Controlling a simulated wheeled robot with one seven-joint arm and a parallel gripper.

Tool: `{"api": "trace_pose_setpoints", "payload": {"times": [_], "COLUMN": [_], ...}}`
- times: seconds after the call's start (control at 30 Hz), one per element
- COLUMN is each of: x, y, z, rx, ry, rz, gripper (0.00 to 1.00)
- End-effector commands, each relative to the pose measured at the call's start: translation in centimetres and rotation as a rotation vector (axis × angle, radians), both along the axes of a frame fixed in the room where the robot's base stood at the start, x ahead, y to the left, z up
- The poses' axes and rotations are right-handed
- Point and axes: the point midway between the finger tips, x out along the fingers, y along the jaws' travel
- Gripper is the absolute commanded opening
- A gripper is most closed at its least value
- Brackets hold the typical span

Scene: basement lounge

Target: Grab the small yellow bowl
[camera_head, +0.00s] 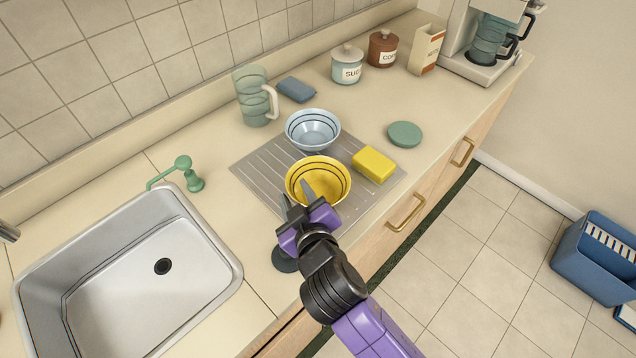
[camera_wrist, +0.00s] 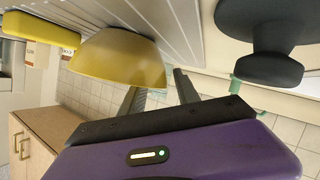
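The small yellow bowl (camera_head: 335,186) with dark rings inside sits upright on the ribbed metal drainboard (camera_head: 262,172). In the wrist view the yellow bowl (camera_wrist: 118,55) appears upside down at upper left. My gripper (camera_head: 298,197) is at the bowl's near-left rim. One finger overlaps the bowl's inside in the head view, and the other is just outside the rim. In the wrist view my gripper (camera_wrist: 158,88) has its fingers apart with nothing visibly clamped. The bowl partly hides one fingertip, and I cannot tell whether they touch.
A light-blue bowl (camera_head: 313,131) stands just behind, and a yellow sponge-like block (camera_head: 374,164) is to the right. A dark round-topped object (camera_head: 284,260) is beside my gripper; it also shows in the wrist view (camera_wrist: 266,52). The sink (camera_head: 130,275) lies left.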

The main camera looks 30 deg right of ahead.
Motion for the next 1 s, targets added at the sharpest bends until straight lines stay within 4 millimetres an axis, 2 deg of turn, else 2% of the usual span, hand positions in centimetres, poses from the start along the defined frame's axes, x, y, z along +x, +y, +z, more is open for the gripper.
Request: {"api": "trace_pose_setpoints", "payload": {"times": [0.17, 0.4, 0.43, 0.6, 0.63, 1.0], "x": [1.7, 1.9, 1.9, 1.9, 1.9, 1.8], "y": [-0.2, -0.3, -0.3, -0.3, -0.3, -0.2], "z": [-0.5, -0.7, -0.7, -0.7, -0.7, -0.8], "rx": [0.001, 0.001, 0.001, 0.001, 0.001, 0.002], "ry": [-0.001, -0.001, -0.001, -0.001, -0.001, 0.002], "rz": [0.001, 0.001, 0.001, 0.001, 0.001, 0.002], "gripper": [0.38, 0.38, 0.36, 0.03, 0.0, 0.0]}}
